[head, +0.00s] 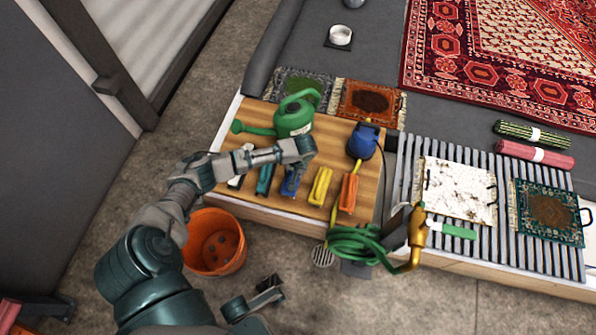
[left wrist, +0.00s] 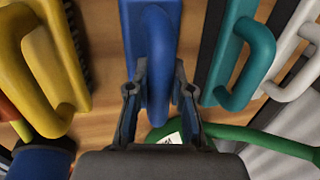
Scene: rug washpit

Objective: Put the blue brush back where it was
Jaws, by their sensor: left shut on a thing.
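The blue brush (head: 289,183) is at the wooden board, in the row between the teal brush (head: 264,179) and the yellow brush (head: 320,186). My left gripper (head: 293,168) reaches it from above. In the left wrist view the blue brush (left wrist: 152,45) points away from me, and my left gripper (left wrist: 158,98) is shut on its looped handle, one finger on each side. Whether the brush touches the board or hangs just above it, I cannot tell. What looks like my right gripper (head: 268,289) is low in the head view, away from the board; its fingers are unclear.
A white brush (head: 240,172) and an orange brush (head: 348,192) complete the row. A green watering can (head: 294,117) stands close behind my left gripper. A blue pump-like item (head: 363,141) is to the right. An orange bucket (head: 214,243) and coiled green hose (head: 355,245) are in front.

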